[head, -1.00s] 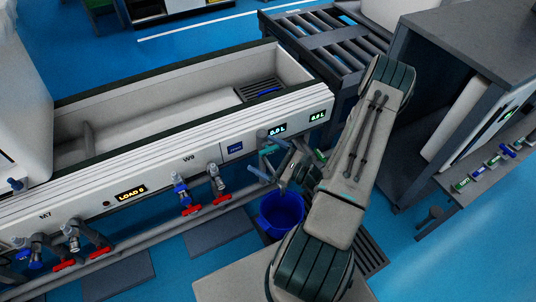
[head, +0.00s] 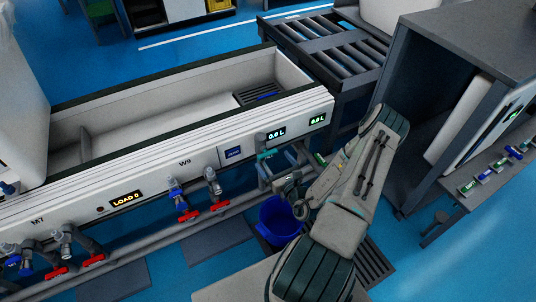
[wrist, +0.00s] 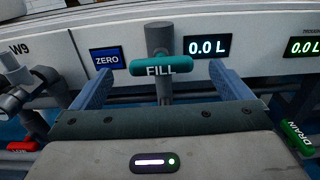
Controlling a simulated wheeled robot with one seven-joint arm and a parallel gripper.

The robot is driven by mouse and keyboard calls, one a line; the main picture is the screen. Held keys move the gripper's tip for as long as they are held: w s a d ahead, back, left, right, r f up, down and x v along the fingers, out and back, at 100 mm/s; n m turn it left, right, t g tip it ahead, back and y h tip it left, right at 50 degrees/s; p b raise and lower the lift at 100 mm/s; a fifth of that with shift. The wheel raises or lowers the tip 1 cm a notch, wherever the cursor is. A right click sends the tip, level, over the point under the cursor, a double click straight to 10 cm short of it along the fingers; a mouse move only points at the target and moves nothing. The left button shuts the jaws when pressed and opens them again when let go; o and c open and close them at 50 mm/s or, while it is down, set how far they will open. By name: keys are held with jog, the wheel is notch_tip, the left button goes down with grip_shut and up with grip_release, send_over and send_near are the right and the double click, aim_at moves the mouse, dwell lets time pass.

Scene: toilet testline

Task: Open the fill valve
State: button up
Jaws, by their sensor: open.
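The fill valve has a teal handle marked FILL (wrist: 161,66), lying crosswise on a grey upright stem below the panel. In the head view its teal handle (head: 267,155) shows small at the front of the trough. My gripper (wrist: 164,88) is open, with one blue-grey finger on each side of the valve. The handle sits between the fingertips or just beyond them, and I see no contact. In the head view my gripper (head: 292,187) is small and partly hidden by my arm.
Displays (wrist: 207,46) read 0.0 L, beside a blue ZERO panel (wrist: 106,60). A green DRAIN handle (wrist: 297,137) is at right, a red-handled valve (wrist: 22,146) at left. A blue bucket (head: 280,215) stands below. A grey cabinet (head: 450,60) is right of my arm.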

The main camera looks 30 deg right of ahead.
aim_at(269, 155)
jog(key=shift+w+a, duration=0.15)
jog(key=shift+w, duration=2.65)
jog(key=shift+s, duration=0.1)
jog(key=c, duration=1)
